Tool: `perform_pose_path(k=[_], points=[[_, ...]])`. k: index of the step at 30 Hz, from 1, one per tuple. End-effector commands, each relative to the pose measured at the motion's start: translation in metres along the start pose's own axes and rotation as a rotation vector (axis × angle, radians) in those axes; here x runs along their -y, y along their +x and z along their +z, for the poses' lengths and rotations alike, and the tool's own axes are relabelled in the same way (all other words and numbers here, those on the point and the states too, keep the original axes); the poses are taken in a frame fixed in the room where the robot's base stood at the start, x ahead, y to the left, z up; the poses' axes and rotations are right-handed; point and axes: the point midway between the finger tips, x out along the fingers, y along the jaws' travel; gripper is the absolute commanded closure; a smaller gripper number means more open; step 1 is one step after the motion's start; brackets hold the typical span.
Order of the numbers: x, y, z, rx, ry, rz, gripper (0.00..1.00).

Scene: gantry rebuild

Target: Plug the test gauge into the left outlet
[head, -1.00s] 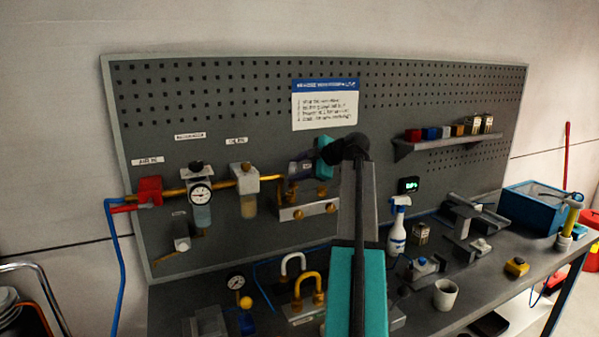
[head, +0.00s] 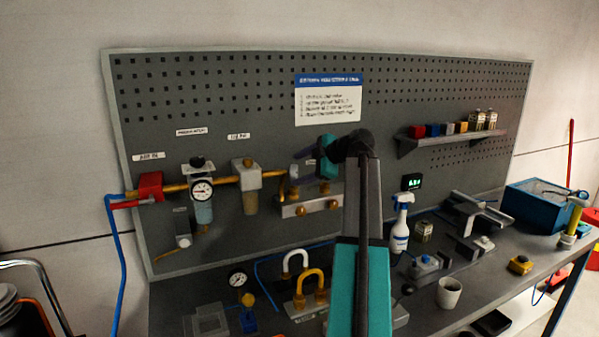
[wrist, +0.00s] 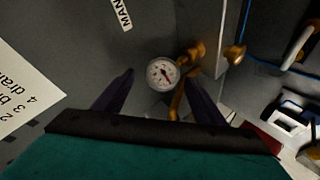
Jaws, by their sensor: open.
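In the wrist view a small round gauge (wrist: 163,73) with a white face and red needle sits between the two dark fingertips of my gripper (wrist: 160,78). My gripper is open. A brass fitting (wrist: 195,51) is right beside the gauge and seems to meet it; how deep the gauge sits cannot be told. In the head view my gripper (head: 298,172) is at the board, just above the grey outlet manifold (head: 312,207). The manifold has two brass knobs on its front. My gripper hides the gauge there.
Left of the manifold are a regulator with its own gauge (head: 202,190) and a brass pipe. A shelf (head: 450,142), spray bottle (head: 400,222) and cup (head: 449,291) are to the right.

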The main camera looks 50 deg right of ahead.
Motion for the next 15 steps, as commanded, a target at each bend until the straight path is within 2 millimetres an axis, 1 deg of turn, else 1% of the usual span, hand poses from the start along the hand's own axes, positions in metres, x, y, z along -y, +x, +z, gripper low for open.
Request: perform_pose_path(k=[5,15], points=[[0.002,-0.025,0.002,0.001,0.0,0.003,0.36],[0.003,-0.08,0.003,0.002,0.001,0.002,0.36]])
